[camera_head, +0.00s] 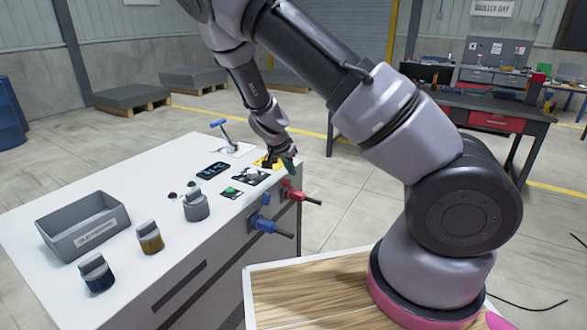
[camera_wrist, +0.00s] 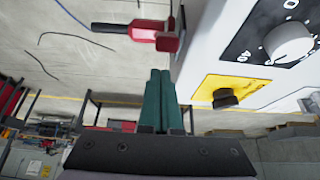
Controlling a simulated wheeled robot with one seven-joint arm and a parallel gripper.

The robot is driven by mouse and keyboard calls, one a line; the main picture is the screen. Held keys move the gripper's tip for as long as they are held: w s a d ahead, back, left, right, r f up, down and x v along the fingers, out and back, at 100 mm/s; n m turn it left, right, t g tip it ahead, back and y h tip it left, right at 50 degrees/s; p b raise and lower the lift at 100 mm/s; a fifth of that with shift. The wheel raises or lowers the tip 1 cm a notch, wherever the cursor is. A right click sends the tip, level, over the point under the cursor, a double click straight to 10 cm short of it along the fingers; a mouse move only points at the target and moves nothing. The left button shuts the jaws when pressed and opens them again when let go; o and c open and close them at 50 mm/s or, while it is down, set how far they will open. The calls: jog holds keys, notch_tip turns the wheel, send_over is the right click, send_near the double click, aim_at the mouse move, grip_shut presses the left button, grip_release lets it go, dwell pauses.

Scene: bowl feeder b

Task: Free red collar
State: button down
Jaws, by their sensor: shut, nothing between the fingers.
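The red connector with its collar (camera_head: 292,190) is on the right side face of the white-topped cabinet, with a dark cable end pointing right. In the wrist view the red collar (camera_wrist: 147,29) shows at the top, its wider red part close to the cabinet wall. My gripper (camera_head: 289,165) is just above the red connector, beside the cabinet's edge. In the wrist view its green fingers (camera_wrist: 160,73) are pressed together and empty, a short gap from the red part. I cannot tell how the collar is held.
A blue connector (camera_head: 264,224) sticks out left of the red one. A yellow panel with a black knob (camera_wrist: 227,97) and a white dial knob (camera_wrist: 288,43) are close to my fingers. A grey bin (camera_head: 82,226) and several knobbed pots stand on the cabinet top.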

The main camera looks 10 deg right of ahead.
jog(key=shift+s+a+f, duration=0.2)
jog(key=shift+s+a, duration=0.3)
jog(key=shift+s+a+f, duration=0.15)
jog(key=shift+s+a, duration=0.3)
jog(key=shift+s, duration=0.05)
jog(key=shift+s+a+f, duration=0.15)
jog(key=shift+s, duration=0.1)
jog(key=shift+s+a+f, duration=0.1)
jog(key=shift+s+f, duration=0.05)
jog(key=shift+s, duration=0.05)
jog(key=w+d+r, duration=0.2)
jog(key=shift+w+d+r, duration=0.1)
jog(key=shift+w+d, duration=0.1)
jog(key=shift+w, duration=0.2)
send_near(285, 180)
jog(key=shift+w+d+r, duration=0.45)
jog(key=shift+w+r, duration=0.1)
jog(key=shift+r, duration=0.1)
